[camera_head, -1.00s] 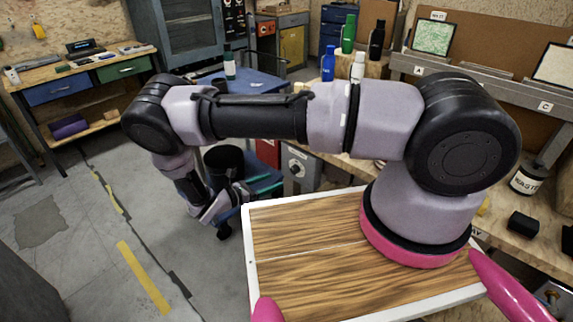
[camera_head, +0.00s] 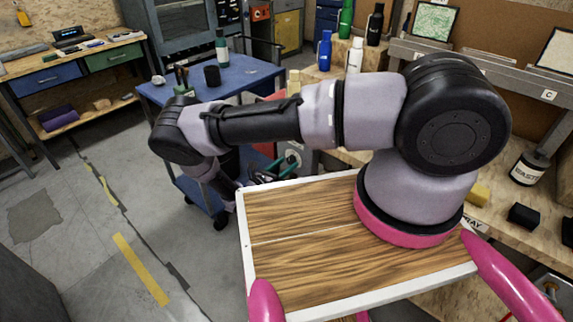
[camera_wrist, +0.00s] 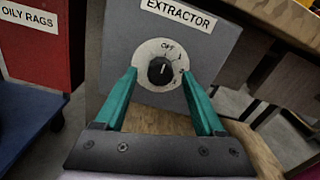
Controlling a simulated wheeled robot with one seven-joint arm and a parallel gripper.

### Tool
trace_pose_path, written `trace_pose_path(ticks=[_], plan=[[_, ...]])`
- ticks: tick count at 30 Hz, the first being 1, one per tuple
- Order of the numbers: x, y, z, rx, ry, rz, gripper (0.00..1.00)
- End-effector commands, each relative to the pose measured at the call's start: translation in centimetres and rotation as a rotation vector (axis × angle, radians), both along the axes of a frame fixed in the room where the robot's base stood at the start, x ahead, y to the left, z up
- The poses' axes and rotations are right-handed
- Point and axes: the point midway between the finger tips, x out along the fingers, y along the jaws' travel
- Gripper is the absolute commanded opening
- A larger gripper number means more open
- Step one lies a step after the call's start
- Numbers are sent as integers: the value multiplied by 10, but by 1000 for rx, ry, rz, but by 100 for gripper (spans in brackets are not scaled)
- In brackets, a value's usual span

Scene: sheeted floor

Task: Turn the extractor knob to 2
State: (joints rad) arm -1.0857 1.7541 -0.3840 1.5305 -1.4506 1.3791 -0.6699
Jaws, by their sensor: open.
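The extractor knob (camera_wrist: 161,71) is a small black knob on a round white dial with OFF at the top and marks to its right. In the wrist view its white pointer line points roughly up toward OFF. The dial is on a grey box (camera_wrist: 118,45) labelled EXTRACTOR. My gripper (camera_wrist: 160,75) is open, its two teal fingers on either side of the dial in the picture. Nothing is held between them. Whether the fingertips reach as deep as the knob, I cannot tell. In the head view my arm hides most of this area.
A red OILY RAGS bin (camera_wrist: 38,50) stands left of the box. A blue cart (camera_head: 245,75) carries a bottle and a black cup. A wooden bench (camera_head: 490,195) runs along the right. Open floor (camera_head: 75,260) lies at the left.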

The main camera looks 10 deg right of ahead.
Motion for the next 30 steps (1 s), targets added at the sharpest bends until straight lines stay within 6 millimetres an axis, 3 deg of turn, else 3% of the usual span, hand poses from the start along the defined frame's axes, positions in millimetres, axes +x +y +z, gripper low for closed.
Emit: trace_pose_path(ticks=[11, 17, 30], plan=[[4, -6, 0, 1, -1, 0, 72], [4, -6, 0, 1, -1, 0, 0], [4, -5, 1, 46, -65, 1, 0]])
